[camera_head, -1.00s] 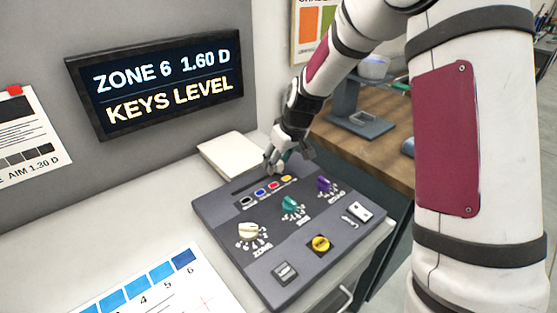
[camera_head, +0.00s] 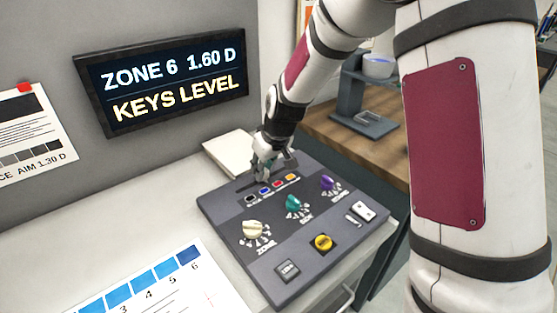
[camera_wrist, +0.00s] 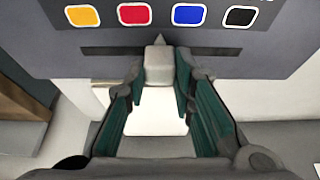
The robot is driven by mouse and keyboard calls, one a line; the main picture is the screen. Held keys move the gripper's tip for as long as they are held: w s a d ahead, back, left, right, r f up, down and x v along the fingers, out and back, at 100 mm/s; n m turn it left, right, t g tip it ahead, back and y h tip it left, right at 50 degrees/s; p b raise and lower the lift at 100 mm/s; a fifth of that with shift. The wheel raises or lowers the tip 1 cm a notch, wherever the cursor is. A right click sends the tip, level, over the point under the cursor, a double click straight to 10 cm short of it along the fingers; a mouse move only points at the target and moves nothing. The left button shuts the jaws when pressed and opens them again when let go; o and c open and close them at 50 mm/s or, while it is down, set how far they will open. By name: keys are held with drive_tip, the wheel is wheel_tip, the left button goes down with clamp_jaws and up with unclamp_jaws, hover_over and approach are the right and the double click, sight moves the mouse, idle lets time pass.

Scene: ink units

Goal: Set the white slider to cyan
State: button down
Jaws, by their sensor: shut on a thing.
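The white slider (camera_wrist: 158,58) stands in a dark slot (camera_wrist: 215,51) in the wrist view, between my finger pads. Its pointed tip lies between the red patch (camera_wrist: 135,14) and the blue patch (camera_wrist: 188,14), which is the cyan-like colour in the row. My gripper (camera_wrist: 158,78) is shut on the slider. In the head view my gripper (camera_head: 264,169) is at the back edge of the grey panel (camera_head: 225,222), behind the colour patches, and hides the slider.
The yellow patch (camera_wrist: 82,16) and black patch (camera_wrist: 240,16) end the row. Cream (camera_head: 254,230), teal (camera_head: 293,203) and purple (camera_head: 327,183) knobs and a yellow button (camera_head: 323,242) sit nearer the front. A screen (camera_head: 165,78) reads "ZONE 6 1.60 D, KEYS LEVEL".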

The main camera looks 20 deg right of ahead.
drive_tip(key=shift+s+a, duration=0.25)
drive_tip(key=shift+a, duration=0.3)
drive_tip(key=shift+s+a, duration=0.25)
drive_tip(key=shift+a, duration=0.3)
drive_tip(key=c, duration=1.4)
unclamp_jaws()
drive_tip(key=shift+o, duration=0.2)
drive_tip(key=v, duration=1.2)
